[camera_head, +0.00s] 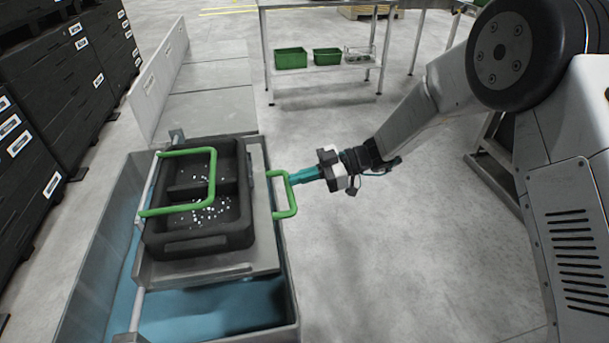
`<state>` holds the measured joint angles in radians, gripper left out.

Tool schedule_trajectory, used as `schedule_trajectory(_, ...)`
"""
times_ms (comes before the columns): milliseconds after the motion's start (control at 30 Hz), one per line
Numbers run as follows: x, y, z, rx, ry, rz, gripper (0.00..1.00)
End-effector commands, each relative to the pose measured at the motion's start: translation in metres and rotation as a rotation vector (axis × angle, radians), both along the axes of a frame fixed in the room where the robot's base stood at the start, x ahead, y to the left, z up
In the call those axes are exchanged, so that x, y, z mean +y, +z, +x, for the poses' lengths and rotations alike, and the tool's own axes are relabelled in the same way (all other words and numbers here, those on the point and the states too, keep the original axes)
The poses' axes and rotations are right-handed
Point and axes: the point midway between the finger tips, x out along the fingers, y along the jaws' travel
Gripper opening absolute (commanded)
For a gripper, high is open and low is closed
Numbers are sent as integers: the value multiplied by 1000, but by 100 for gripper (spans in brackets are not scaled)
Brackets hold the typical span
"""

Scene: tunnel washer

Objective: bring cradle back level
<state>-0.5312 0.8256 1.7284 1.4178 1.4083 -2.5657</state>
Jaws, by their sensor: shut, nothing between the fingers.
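The cradle (262,215) is a grey plate over a grey tank of blue water. It carries a black crate (203,243) with two compartments and small white pieces inside. A green bar (213,178) spans part of the crate top. A green handle (293,199) sticks out from the cradle's right side. The cradle looks slightly tilted, but its exact angle is hard to tell. My gripper (296,177), with teal fingers, is shut and empty at the handle's upper part. I cannot tell whether it touches the handle.
The tank (82,270) walls surround the cradle, with water (215,305) showing in front. Stacked black crates (60,90) stand on the left, beside a low grey panel (160,80). A metal table (325,72) with green bins stands behind. The floor right of the tank is clear.

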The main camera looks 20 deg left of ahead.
Motion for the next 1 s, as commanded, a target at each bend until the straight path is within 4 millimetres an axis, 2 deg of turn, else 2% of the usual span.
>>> schedule_trajectory(33,-2,-23,-10,12,10,-42,0)
schedule_trajectory(233,-1,-17,-10,10,10,-40,0)
schedule_trajectory(367,-3,4,-10,7,12,-26,0)
schedule_trajectory(533,-15,47,-5,-3,8,7,0)
schedule_trajectory(600,-33,31,7,4,2,3,0)
schedule_trajectory(733,-56,17,23,2,0,7,0)
schedule_trajectory(1000,-84,-1,42,-2,1,11,0)
